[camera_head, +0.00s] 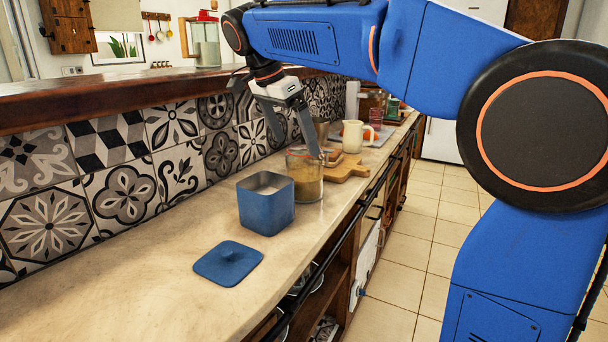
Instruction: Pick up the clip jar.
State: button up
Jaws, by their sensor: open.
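The clip jar (308,181) appears to be the clear glass jar with brownish contents on the counter, behind and right of a blue square canister. The canister hides part of its left side. My gripper (298,146) is open and points down at the jar's top from above. Its fingers are spread, and one overlaps the jar's rim in this view. I cannot tell whether it touches the glass. Nothing is held between the fingers.
The open blue canister (266,208) stands close to the jar, its blue lid (228,263) flat in front. Wooden boards (346,170) and a cream pitcher (352,136) are behind. A tiled wall (120,190) borders the counter. The counter's front left is clear.

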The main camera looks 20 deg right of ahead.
aim_at(303, 161)
jog(key=x, duration=0.7)
jog(key=shift+d+f, duration=0.1)
jog(key=shift+f, duration=0.1)
jog(key=shift+w+x, duration=0.2)
jog(key=shift+x, duration=0.75)
jog(key=shift+w+x, duration=0.15)
jog(key=shift+x, duration=0.75)
jog(key=shift+w+x, duration=0.2)
jog(key=shift+x, duration=0.75)
jog(key=shift+r, duration=0.1)
jog(key=c, duration=1.8)
jog(key=shift+r, duration=0.2)
